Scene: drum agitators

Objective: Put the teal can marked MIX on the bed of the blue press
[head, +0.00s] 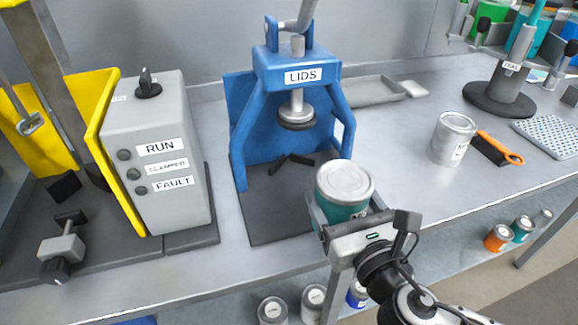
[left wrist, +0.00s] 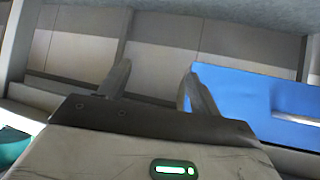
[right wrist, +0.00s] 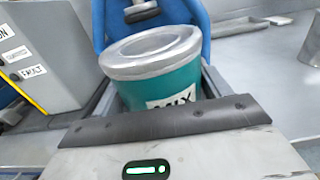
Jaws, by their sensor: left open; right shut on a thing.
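The teal can (head: 342,190) has a silver lid, and its MIX label shows in the right wrist view (right wrist: 165,75). My right gripper (head: 345,215) is shut on the can, with a finger on each side of it. The can is at the front right of the blue press (head: 290,72), which carries a LIDS label. I cannot tell how high the can is above the bench. My left gripper (left wrist: 155,85) is open and empty in its wrist view.
A grey control box (head: 155,105) with a yellow guard stands left of the press. A silver can (head: 453,138), an orange-handled tool (head: 500,147) and a dark round stand (head: 500,98) are at the right. The bench between press and silver can is clear.

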